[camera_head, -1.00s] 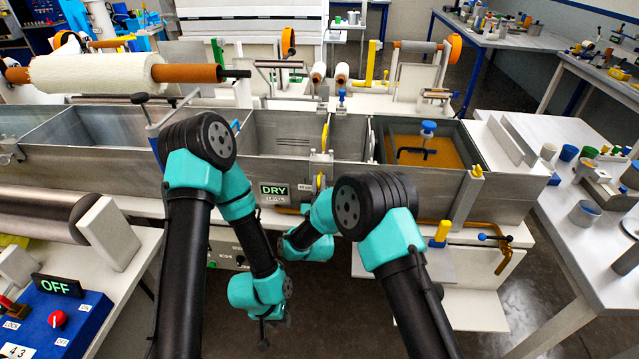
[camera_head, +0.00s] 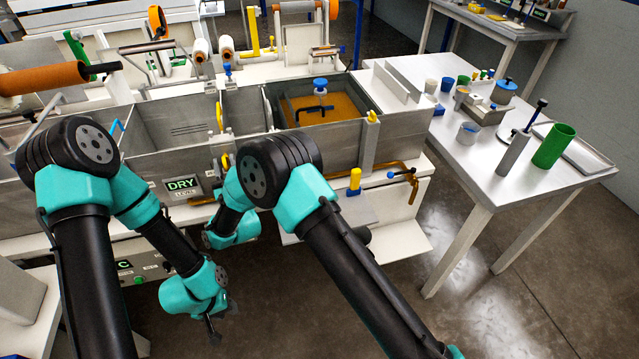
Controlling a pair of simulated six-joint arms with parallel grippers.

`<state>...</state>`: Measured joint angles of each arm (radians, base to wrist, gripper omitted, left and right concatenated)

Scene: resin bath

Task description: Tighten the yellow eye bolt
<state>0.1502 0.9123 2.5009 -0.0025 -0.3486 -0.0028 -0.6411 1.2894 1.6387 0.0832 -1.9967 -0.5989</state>
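Two small yellow parts sit at the tank wall by the DRY sign: an upright piece (camera_head: 219,117) on the divider and a rounded piece (camera_head: 225,161) lower down, partly behind my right arm. I cannot tell for sure which is the yellow eye bolt. My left gripper (camera_head: 213,330) hangs low over the floor in front of the tank, apart from both; its fingers are too small and dark to read. My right gripper (camera_head: 209,240) is at the tank's front below the sign, mostly hidden by its own wrist.
An amber bath (camera_head: 335,105) with a blue-knobbed part fills the right compartment. A yellow knob on a blue base (camera_head: 354,181) stands on a front shelf. The right table (camera_head: 455,180) holds cups, a green cylinder (camera_head: 553,147) and a tray. Floor between is clear.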

